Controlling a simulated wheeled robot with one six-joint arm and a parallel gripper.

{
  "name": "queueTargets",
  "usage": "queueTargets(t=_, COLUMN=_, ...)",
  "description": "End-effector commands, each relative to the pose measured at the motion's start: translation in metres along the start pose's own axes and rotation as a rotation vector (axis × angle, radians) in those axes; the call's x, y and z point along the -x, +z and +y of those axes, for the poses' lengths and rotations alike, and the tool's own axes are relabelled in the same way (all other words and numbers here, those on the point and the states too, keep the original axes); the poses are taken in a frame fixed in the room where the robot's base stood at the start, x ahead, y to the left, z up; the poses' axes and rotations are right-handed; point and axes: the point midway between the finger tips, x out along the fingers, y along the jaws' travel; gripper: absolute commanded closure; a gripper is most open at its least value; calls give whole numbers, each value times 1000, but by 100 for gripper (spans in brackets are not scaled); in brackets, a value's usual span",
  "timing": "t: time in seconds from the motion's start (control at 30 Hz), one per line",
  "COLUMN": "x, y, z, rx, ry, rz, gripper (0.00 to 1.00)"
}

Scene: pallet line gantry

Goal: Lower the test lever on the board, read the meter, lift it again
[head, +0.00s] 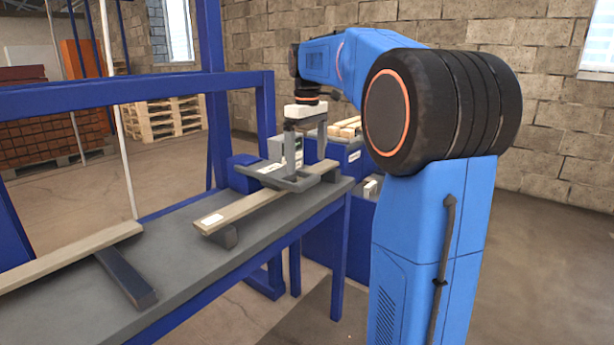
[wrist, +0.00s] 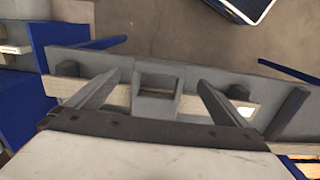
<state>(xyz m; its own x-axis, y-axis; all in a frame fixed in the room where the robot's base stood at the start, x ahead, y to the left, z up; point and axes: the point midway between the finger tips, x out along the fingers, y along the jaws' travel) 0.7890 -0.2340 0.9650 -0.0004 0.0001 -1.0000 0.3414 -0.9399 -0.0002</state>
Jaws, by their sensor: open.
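A long pale wooden board (head: 245,212) lies on dark supports on the grey table. It also crosses the wrist view (wrist: 62,86). A grey open frame, which looks like the test lever (head: 292,183), sits over the board. In the wrist view the grey frame (wrist: 157,108) shows a square opening and lies between my fingers. My gripper (head: 306,158) points down over the board, fingers spread, with nothing between them touching either finger visibly. The wrist view shows my gripper (wrist: 158,80) open too. A light grey box (head: 293,152) behind the fingers may be the meter; no reading is legible.
A second plank (head: 70,258) lies at the near left on a dark support (head: 125,278). Blue gantry posts and a crossbar (head: 130,95) stand behind the table (head: 180,258). A blue bin with wood pieces (head: 345,150) is beyond. Pallets (head: 160,120) stand at the back left.

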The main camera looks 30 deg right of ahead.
Motion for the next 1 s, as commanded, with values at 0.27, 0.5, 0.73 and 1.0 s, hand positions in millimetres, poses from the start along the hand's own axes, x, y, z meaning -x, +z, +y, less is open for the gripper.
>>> queueTargets(t=0.27, x=-42, y=0, z=0, rx=0, ry=-1, rz=-1, gripper=0)
queueTargets(t=0.5, x=-58, y=0, z=0, rx=0, ry=0, rz=0, gripper=0)
queueTargets(t=0.73, x=-59, y=0, z=0, rx=0, ry=0, rz=0, gripper=0)
queueTargets(t=1.0, x=-59, y=0, z=0, rx=0, ry=0, rz=0, gripper=50)
